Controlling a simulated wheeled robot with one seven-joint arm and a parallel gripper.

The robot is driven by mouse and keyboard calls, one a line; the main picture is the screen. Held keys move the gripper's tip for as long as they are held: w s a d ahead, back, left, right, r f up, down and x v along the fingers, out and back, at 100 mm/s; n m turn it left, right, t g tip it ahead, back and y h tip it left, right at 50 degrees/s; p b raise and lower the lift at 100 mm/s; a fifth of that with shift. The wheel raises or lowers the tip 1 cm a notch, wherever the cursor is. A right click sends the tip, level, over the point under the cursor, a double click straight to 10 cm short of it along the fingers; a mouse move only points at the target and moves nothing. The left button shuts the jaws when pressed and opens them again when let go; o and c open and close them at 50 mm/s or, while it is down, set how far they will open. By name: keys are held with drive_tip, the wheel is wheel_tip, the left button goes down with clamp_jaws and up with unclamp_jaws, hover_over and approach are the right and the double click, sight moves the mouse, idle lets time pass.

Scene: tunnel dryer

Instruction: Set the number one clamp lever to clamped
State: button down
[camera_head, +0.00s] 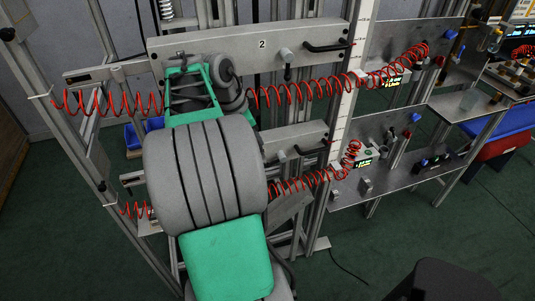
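The upper grey crossbar (235,48) bears the number 2. A black lever handle (325,47) lies nearly level at its right end. A lower grey crossbar (292,138) runs behind my arm; any number on it is hidden. A similar black lever handle (312,149) sits at its right end, tilted slightly up to the right. I cannot tell from this view whether either lever is clamped. My green and grey arm rises in front of the bars, its upper part over the left of the upper bar. My gripper's fingers cannot be made out.
Red coiled hoses (305,90) stretch across both bars. A white scale post (347,120) stands right of them. Grey panels and a shelf (400,178) with small displays and fittings are at right. A dark rounded object (440,282) is at lower right. Green floor is open below the shelf.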

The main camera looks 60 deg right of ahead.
sight(270, 164)
drive_tip(key=x, duration=0.9)
drive_tip(key=shift+d+f+p, duration=0.1)
drive_tip(key=shift+f+p, duration=0.2)
drive_tip(key=shift+f, duration=0.1)
drive_tip(key=shift+d, duration=0.1)
drive_tip(key=shift+a+f+b, duration=0.2)
drive_tip(key=shift+f+b, duration=0.15)
drive_tip(key=shift+b, duration=0.3)
drive_tip(key=shift+w+f+b, duration=0.1)
drive_tip(key=shift+f+b, duration=0.05)
drive_tip(key=shift+b, duration=0.15)
drive_tip(key=f+b, duration=0.2)
drive_tip(key=b, duration=0.1)
drive_tip(key=shift+w+a+b, duration=0.15)
drive_tip(key=shift+a+b, duration=0.05)
drive_tip(key=shift+b, duration=0.1)
drive_tip(key=shift+f, duration=0.15)
drive_tip(key=w+a+r+p, duration=0.3)
drive_tip(key=w+a+r, duration=0.1)
drive_tip(key=a+r, duration=0.2)
drive_tip(key=shift+w+r, duration=0.3)
drive_tip(key=shift+w, duration=0.1)
